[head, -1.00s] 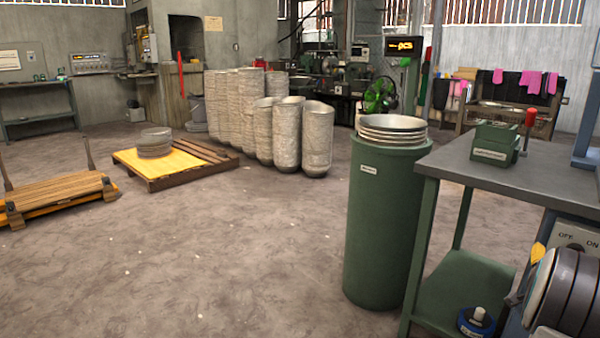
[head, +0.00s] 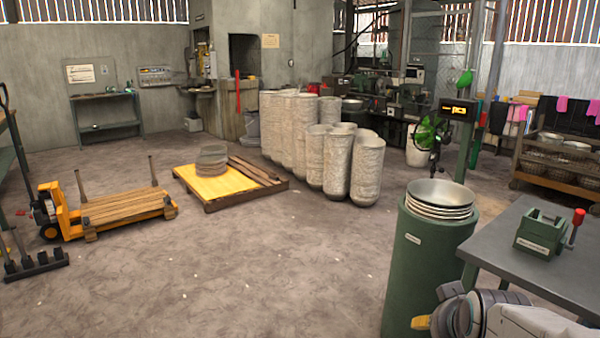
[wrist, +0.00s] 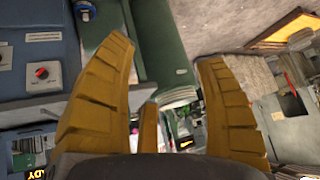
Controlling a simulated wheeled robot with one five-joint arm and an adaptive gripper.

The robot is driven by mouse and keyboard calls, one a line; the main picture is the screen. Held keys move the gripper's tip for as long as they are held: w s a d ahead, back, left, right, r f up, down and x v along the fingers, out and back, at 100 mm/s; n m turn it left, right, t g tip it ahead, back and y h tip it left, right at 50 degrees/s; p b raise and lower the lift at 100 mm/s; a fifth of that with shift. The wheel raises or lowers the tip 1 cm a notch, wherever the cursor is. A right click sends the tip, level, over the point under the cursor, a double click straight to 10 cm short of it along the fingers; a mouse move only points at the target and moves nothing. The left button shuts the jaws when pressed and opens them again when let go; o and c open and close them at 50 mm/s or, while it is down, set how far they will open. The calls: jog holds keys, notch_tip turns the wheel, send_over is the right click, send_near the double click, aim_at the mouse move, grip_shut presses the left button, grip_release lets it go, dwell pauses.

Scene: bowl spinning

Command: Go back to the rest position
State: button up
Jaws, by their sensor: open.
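In the head view my arm is folded in at the bottom right, and a yellow fingertip of my gripper (head: 421,322) shows in front of the lower part of the green drum. A stack of metal bowls (head: 440,197) sits on top of the green drum (head: 428,260). My gripper is below and apart from the bowls.
A grey-topped workbench (head: 500,245) with a green box (head: 540,235) stands close at right. A blue machine panel with a red knob (wrist: 42,73) is at the left of the wrist view. A pallet (head: 240,192), tall bowl stacks (head: 330,155) and a pallet truck (head: 60,215) stand farther off.

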jog(key=s+a+r+n+g+y+p, duration=0.1)
jog(key=s+a+r+n+g+p, duration=0.1)
jog(key=s+a+r+p, duration=0.3)
jog(key=s+a+r+n+g+y+p, duration=0.1)
jog(key=s+a+r+n+p, duration=0.2)
jog(key=s+a+p, duration=0.3)
jog(key=shift+s+a+r+g+y, duration=0.25)
jog(key=shift+s+r, duration=0.6)
jog(key=shift+s, duration=1.2)
jog(key=shift+d, duration=0.1)
